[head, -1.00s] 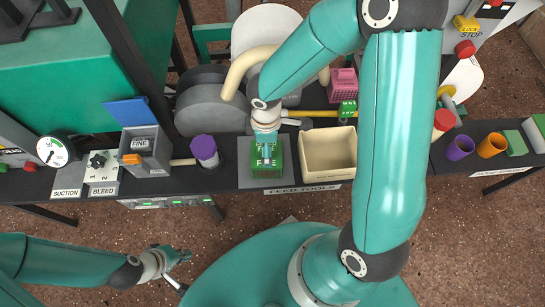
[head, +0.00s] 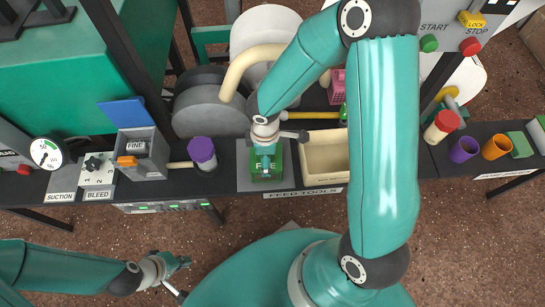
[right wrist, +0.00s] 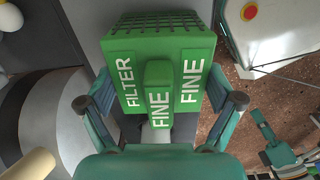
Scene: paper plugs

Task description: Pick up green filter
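The green filter (right wrist: 160,45) is a block with white FILTER and FINE lettering, a mesh end and a raised handle. In the head view the green filter (head: 268,172) sits on a grey pad, partly hidden by my right gripper (head: 265,158). In the right wrist view my right gripper (right wrist: 160,112) is open, with one finger at each side of the filter's near part and the handle between them. Whether the fingers touch it I cannot tell. My left gripper (head: 182,278) is open and empty, low over the floor at the left.
A cream bin (head: 326,165) stands right of the filter, and a purple-capped cylinder (head: 202,152) stands left. A FINE box (head: 143,155) is further left. Purple (head: 463,150) and orange (head: 495,147) cups stand at the right. A cream hose (head: 240,70) arches behind.

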